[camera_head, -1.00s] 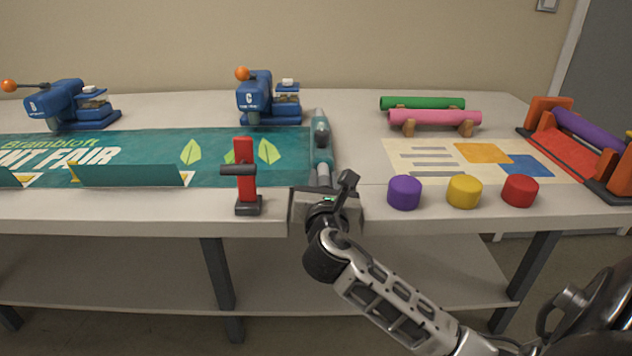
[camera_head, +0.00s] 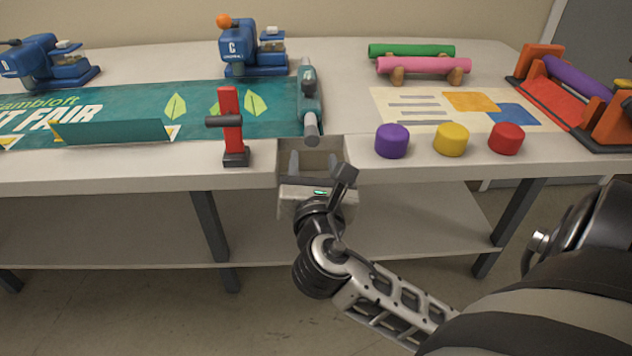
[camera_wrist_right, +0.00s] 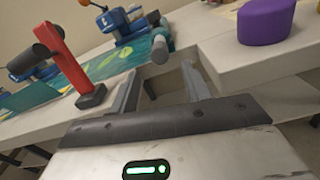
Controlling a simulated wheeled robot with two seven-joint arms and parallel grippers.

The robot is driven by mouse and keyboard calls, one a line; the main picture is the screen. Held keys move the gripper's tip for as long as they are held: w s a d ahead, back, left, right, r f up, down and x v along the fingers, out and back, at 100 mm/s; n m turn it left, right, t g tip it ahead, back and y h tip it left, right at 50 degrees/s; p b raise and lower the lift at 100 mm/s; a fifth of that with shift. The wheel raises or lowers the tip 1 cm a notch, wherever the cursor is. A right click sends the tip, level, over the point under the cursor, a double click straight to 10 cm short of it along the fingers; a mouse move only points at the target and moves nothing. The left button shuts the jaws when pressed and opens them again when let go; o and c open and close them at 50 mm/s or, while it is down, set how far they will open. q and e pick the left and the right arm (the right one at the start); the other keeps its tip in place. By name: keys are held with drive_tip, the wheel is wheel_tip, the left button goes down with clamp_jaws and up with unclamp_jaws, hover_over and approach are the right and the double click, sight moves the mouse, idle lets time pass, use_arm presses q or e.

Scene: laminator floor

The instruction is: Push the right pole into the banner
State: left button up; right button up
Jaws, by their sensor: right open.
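The teal banner (camera_head: 210,105) lies flat on the table, with a rolled sleeve (camera_head: 308,98) along its right edge. The right pole (camera_head: 311,128) is a grey rod whose rounded near end sticks out of the sleeve above a notch in the table's front edge. Its end also shows in the right wrist view (camera_wrist_right: 160,48). My right gripper (camera_head: 314,162) is open and empty, at the notch just in front of the pole end. In the right wrist view the pole end lies beyond the gap between the fingers (camera_wrist_right: 160,75), apparently not touching them. My left gripper is out of view.
A red stand with a dark handle (camera_head: 231,120) is left of the notch (camera_head: 325,146). Purple (camera_head: 392,140), yellow (camera_head: 451,139) and red (camera_head: 506,138) cylinders stand to the right. A blue machine (camera_head: 252,50) is behind the banner.

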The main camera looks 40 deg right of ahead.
drive_tip(key=v, duration=0.5)
drive_tip(key=shift+s+a, duration=0.15)
drive_tip(key=shift+s, duration=0.1)
drive_tip(key=shift+f, duration=0.1)
